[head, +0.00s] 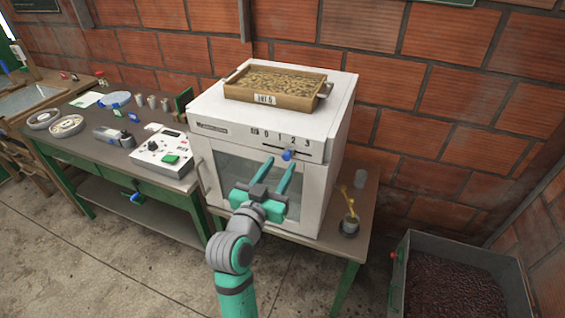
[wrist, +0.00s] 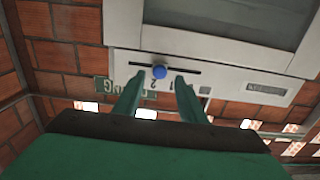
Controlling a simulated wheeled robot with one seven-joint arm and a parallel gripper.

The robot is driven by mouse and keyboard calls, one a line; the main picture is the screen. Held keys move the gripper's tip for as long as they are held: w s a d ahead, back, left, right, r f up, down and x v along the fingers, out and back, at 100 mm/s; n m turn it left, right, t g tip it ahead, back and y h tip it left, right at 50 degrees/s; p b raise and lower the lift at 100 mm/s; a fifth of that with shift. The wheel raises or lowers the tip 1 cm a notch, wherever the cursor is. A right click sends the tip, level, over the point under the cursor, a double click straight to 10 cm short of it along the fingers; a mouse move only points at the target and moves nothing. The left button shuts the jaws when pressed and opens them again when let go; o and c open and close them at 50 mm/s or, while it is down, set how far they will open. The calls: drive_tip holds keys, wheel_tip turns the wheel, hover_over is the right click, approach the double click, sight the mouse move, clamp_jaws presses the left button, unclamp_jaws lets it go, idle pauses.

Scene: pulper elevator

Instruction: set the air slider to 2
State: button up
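The air slider's blue knob (head: 287,155) sits in a dark horizontal slot on the upper front of the white oven (head: 225,130). The scale above the slot reads 0, 1, 2, 3. The knob appears between 1 and 2, closer to 2. My gripper (head: 281,159) is open, with its green fingers pointing at the panel. In the wrist view, upside down, the knob (wrist: 159,71) shows between and just beyond the fingertips (wrist: 159,76). Whether a finger touches it cannot be told. One finger partly hides the scale there.
A wooden tray (head: 268,105) of beans lies on the oven. A cup with a yellow scoop (head: 349,222) stands right of it. A bench (head: 85,145) with instruments is at left, and a bin of dark beans (head: 455,290) at lower right. A brick wall is behind.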

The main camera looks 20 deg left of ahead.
sight(288, 154)
drive_tip(key=shift+w, duration=1.4)
clamp_jaws()
drive_tip(key=shift+d, duration=0.5)
unclamp_jaws()
drive_tip(key=shift+s, duration=0.15)
